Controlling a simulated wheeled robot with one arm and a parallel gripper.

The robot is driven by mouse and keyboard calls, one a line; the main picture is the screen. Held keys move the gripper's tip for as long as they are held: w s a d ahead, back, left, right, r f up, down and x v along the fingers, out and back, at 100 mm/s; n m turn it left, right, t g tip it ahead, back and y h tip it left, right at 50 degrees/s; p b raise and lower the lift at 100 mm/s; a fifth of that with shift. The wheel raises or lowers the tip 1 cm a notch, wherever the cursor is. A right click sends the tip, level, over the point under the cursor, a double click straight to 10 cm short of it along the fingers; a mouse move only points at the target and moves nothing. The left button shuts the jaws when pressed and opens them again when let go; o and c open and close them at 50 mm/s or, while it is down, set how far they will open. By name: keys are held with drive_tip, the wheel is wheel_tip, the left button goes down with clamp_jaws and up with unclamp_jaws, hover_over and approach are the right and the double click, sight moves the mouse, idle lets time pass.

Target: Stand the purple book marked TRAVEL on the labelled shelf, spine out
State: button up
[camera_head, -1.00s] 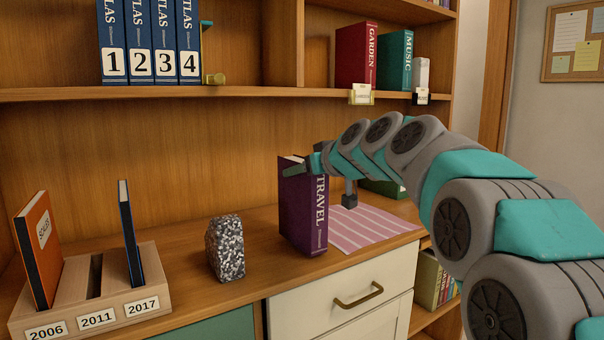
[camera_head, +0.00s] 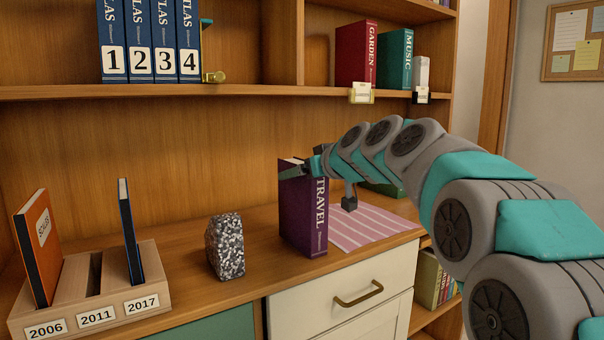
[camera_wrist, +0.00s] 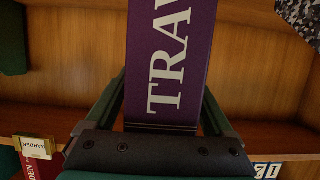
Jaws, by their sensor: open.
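The purple TRAVEL book (camera_head: 303,215) stands upright on the wooden counter, its spine facing front right. My gripper (camera_head: 299,170) is at the top of the book, jaws open. In the wrist view the book's spine (camera_wrist: 172,60) lies between the two fingers of my gripper (camera_wrist: 168,95), with a gap visible on the left side. The upper shelf (camera_head: 250,94) carries a red GARDEN book (camera_head: 357,55) and a teal MUSIC book (camera_head: 394,60).
A speckled block (camera_head: 226,247) stands left of the book. A wooden slotted holder (camera_head: 95,300) holds an orange book (camera_head: 40,248) and a dark blue book (camera_head: 130,232). Several ATLAS volumes (camera_head: 150,45) stand upper left. A pink striped mat (camera_head: 372,228) lies right of the book.

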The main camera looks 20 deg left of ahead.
drive_tip(key=b+v, duration=0.1)
drive_tip(key=v, duration=1.1)
drive_tip(key=shift+b, duration=0.35)
